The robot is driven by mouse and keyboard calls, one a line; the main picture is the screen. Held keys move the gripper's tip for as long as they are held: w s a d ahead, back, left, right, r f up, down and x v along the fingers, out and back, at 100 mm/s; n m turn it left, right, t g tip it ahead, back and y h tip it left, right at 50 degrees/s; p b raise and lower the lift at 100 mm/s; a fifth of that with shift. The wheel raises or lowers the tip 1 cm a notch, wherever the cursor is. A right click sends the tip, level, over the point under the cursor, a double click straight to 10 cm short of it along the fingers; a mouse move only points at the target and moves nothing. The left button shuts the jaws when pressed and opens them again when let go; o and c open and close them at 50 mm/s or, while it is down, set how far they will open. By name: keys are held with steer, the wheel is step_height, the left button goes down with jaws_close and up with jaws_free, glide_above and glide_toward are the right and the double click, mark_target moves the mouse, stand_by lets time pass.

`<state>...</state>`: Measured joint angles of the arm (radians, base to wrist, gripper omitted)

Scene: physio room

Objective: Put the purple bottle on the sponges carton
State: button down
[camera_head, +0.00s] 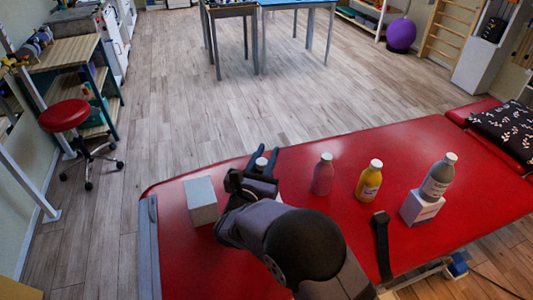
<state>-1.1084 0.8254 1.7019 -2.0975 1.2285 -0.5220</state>
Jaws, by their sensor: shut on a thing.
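My gripper (264,161) is over the left part of the red treatment table, shut on a bottle with a pale cap (261,163). My gripper and arm hide most of that bottle, so its colour is not clear. A plain pale grey carton (200,201) stands just left of my gripper, with nothing on it. A smaller white carton (420,208) stands on the right with a grey bottle (437,178) upright on top. I cannot read which carton is for sponges. A dull pink bottle (322,176) stands right of my gripper.
A yellow bottle (369,182) stands on the red table (345,240) between the pink bottle and the white carton. A black strap (382,245) lies near the front. A patterned pillow (508,130) is at the far right. A red stool (64,116) stands on the floor.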

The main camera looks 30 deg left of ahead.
steer(key=shift+f, duration=0.1)
stand_by(0.3)
steer(key=c, duration=1.5)
jaws_free()
steer(key=shift+o, duration=0.2)
steer(key=s+d+b, duration=0.2)
steer(key=s, duration=1)
steer(key=shift+b, duration=0.35)
